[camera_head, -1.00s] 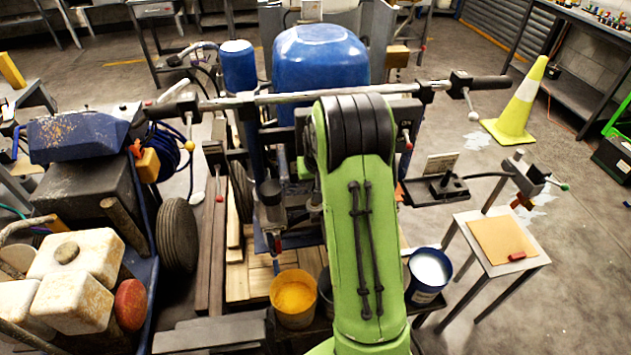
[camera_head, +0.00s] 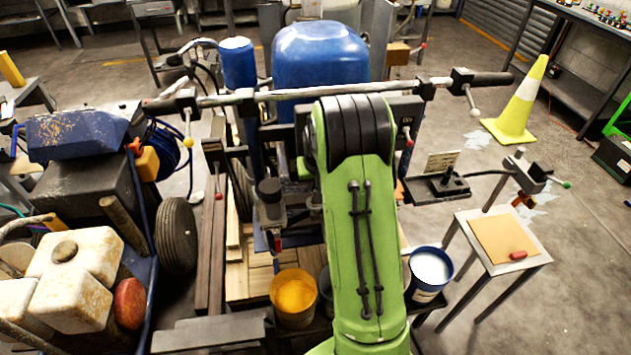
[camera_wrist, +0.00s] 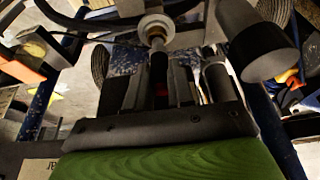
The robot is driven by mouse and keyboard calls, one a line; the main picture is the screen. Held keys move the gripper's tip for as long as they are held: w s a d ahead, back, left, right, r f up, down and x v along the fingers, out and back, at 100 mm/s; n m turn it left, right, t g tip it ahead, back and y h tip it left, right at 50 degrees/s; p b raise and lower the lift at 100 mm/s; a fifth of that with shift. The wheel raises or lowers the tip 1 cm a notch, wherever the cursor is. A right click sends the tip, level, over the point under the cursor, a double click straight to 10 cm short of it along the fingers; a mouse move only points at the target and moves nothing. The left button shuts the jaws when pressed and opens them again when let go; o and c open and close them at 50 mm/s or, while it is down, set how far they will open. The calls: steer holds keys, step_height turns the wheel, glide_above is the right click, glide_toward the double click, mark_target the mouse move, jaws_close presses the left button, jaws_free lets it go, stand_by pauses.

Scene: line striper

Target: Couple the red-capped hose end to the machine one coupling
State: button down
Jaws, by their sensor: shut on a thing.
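In the wrist view my gripper (camera_wrist: 157,88) points away with its two dark fingers on either side of a dark, slim hose end (camera_wrist: 158,68). The fingers are shut on it, and a little red shows between them. A round coupling (camera_wrist: 153,24) with a pale ring and brass-coloured centre lies straight ahead of the hose end. The hose end's tip meets or nearly meets it; I cannot tell whether they touch. In the head view my green arm hides the gripper, the hose end and this coupling.
A dark cylinder (camera_wrist: 262,52) stands close on the right in the wrist view. In the head view, a handlebar (camera_head: 330,91) crosses the machine in front of a blue tank (camera_head: 320,55). Yellow (camera_head: 294,297) and white (camera_head: 430,270) paint buckets stand low by my arm.

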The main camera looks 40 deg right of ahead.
steer(key=shift+f+b, duration=1)
steer(key=shift+f, duration=0.15)
stand_by(0.4)
steer(key=c, duration=0.6)
jaws_free()
steer(key=shift+r, duration=0.15)
steer(key=p+v, duration=0.3)
steer(key=v, duration=0.4)
steer(key=shift+p, duration=0.4)
